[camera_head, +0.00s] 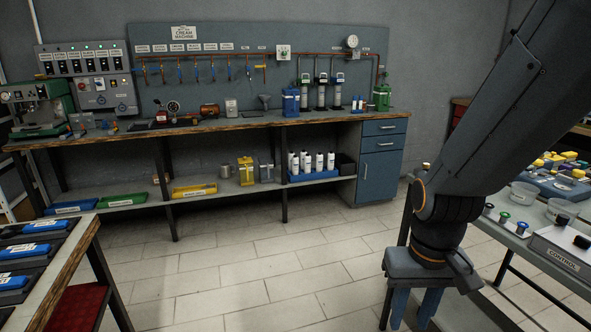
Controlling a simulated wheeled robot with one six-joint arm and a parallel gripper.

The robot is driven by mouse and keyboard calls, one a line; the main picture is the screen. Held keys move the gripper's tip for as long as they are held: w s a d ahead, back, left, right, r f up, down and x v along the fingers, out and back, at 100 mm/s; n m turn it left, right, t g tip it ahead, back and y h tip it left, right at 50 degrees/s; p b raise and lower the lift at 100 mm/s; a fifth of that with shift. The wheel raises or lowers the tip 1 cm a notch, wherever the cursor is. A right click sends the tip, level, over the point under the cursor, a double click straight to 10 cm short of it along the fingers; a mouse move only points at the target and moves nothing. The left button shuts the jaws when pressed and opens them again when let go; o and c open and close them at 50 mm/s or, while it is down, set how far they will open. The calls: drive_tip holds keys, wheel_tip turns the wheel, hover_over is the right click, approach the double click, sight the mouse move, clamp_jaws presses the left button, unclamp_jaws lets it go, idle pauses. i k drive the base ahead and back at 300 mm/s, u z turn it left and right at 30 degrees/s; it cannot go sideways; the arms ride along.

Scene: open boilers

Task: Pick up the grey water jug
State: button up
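I cannot tell for sure which thing is the grey water jug. A small grey vessel (225,171) stands on the lower shelf of the back bench, left of a yellow container (246,171). Another greyish item (265,173) stands just right of the yellow container; its shape is too small to make out. My gripper (414,314) is at the lower right, pointing down, with its two blue fingers apart and nothing seen between them. It is well in front of the bench and far from the shelf. The fingertips are near the bottom edge of the view.
The back bench's wooden top (225,124) holds machines and tools. White bottles in a blue crate (314,176) and shallow trays share the shelf. A blue cabinet (380,165) closes its right end. Tables flank me left and right. The tiled floor (255,250) between is clear.

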sight(265, 164)
drive_tip(key=u, duration=0.1)
drive_tip(key=i, duration=1.85)
drive_tip(key=u, duration=0.4)
drive_tip(key=i, duration=1.75)
drive_tip(key=u, duration=0.15)
